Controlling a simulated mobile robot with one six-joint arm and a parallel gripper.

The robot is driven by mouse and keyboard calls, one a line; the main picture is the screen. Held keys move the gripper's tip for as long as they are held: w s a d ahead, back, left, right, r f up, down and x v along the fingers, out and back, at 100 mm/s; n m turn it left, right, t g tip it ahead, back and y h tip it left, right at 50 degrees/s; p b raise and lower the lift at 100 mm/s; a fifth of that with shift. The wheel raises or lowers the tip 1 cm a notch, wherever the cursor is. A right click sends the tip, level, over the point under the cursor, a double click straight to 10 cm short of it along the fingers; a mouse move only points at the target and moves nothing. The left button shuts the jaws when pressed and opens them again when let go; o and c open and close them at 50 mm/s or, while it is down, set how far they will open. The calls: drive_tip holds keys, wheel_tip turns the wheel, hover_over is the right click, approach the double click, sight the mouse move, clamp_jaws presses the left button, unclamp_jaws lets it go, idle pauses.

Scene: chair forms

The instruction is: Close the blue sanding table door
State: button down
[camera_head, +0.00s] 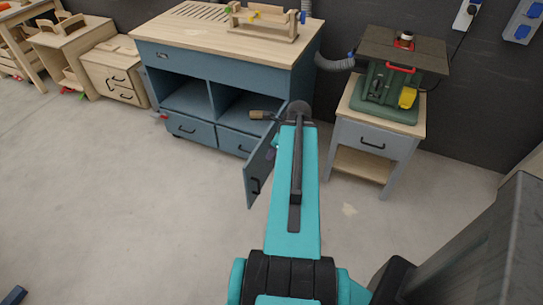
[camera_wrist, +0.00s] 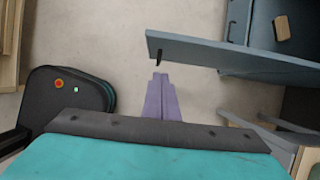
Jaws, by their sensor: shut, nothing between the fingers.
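The blue sanding table (camera_head: 185,62) stands at the back centre in the head view, with a wooden top, open shelf spaces and lower drawers. Its blue door (camera_head: 257,176) stands open, swung out toward me, with a black handle near its free edge. In the wrist view the door (camera_wrist: 230,54) crosses the upper right, its handle at the left end. My gripper (camera_wrist: 161,77) shows as two purple fingers closed together, empty, just below the door's handle end. I cannot tell whether they touch the door. In the head view my teal arm mostly hides the gripper.
A grey side stand (camera_head: 372,138) with a green machine (camera_head: 388,90) is right of the sanding table. A wooden drawer cabinet (camera_head: 112,72) stands left. A wooden-handled tool (camera_head: 262,115) lies in the right shelf space. The floor in front is clear.

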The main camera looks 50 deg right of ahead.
sight(255, 161)
drive_tip(key=shift+w+a+f+b, duration=0.3)
drive_tip(key=shift+w+f+b, duration=0.05)
drive_tip(key=shift+w+f, duration=0.9)
drive_tip(key=shift+w+a+f+b, duration=0.25)
drive_tip(key=shift+w+f+b, duration=0.15)
drive_tip(key=shift+w+f, duration=0.85)
drive_tip(key=shift+w+a+f+b, duration=0.35)
drive_tip(key=shift+w+f, duration=0.65)
drive_tip(key=shift+f, duration=0.45)
